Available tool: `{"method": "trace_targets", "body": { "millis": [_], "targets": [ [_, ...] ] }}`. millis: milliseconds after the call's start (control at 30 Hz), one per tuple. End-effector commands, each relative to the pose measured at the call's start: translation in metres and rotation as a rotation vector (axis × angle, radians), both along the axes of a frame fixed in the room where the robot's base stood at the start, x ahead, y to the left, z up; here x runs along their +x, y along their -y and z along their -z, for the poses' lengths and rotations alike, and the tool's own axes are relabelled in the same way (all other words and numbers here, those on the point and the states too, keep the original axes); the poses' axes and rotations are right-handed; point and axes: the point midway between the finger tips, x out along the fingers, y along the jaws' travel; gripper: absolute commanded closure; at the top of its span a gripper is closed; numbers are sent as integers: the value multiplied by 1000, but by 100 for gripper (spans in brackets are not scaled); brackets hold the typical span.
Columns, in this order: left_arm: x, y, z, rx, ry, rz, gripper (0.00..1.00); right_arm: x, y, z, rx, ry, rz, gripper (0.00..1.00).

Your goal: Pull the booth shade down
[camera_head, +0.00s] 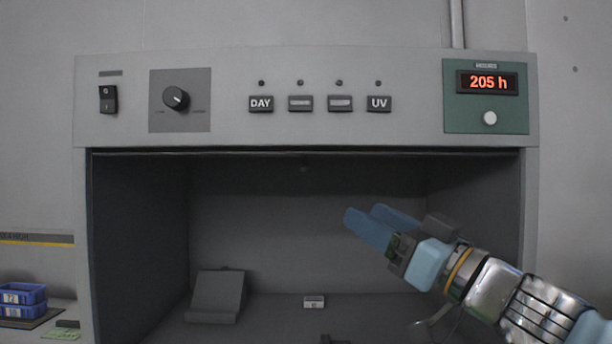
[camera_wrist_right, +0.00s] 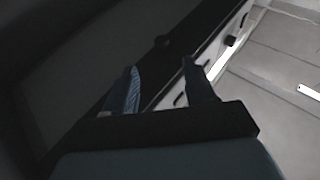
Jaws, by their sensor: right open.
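The grey booth (camera_head: 307,100) stands in front of me with its dark front opening uncovered. A thin dark bar (camera_head: 250,152) runs along the opening's top edge; it appears to be the raised shade's lower edge. A small dark knob (camera_head: 303,169) shows just below the bar, near the middle. My right gripper (camera_head: 362,213) is in front of the opening, below and right of the knob, with its blue fingers apart and empty. My left gripper is not in view.
The booth's panel has a rocker switch (camera_head: 108,99), a dial (camera_head: 176,98), several buttons and a green hour display (camera_head: 487,84). Inside stand a grey slanted stand (camera_head: 216,295) and a small white block (camera_head: 314,302). Blue bins (camera_head: 22,299) sit at far left.

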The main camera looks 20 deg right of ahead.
Motion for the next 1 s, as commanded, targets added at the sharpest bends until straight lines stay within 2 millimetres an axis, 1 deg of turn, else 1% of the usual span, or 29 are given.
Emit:
{"method": "trace_targets", "body": {
  "millis": [67,167,267,500,700,833,1000],
  "targets": [
    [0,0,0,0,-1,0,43,-5,0,-7,-2,15,0,45],
    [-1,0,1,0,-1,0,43,0,-3,-11,-3,16,-1,45],
    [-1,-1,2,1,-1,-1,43,14,-10,-16,-3,14,0,45],
    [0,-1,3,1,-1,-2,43,60,-36,-37,-1,15,-2,45],
    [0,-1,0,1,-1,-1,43,90,-53,-52,-2,14,-1,45],
    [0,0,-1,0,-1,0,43,101,-58,-58,-2,15,0,45],
    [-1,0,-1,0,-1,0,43,105,-61,-59,-1,14,1,45]
  ]
}}
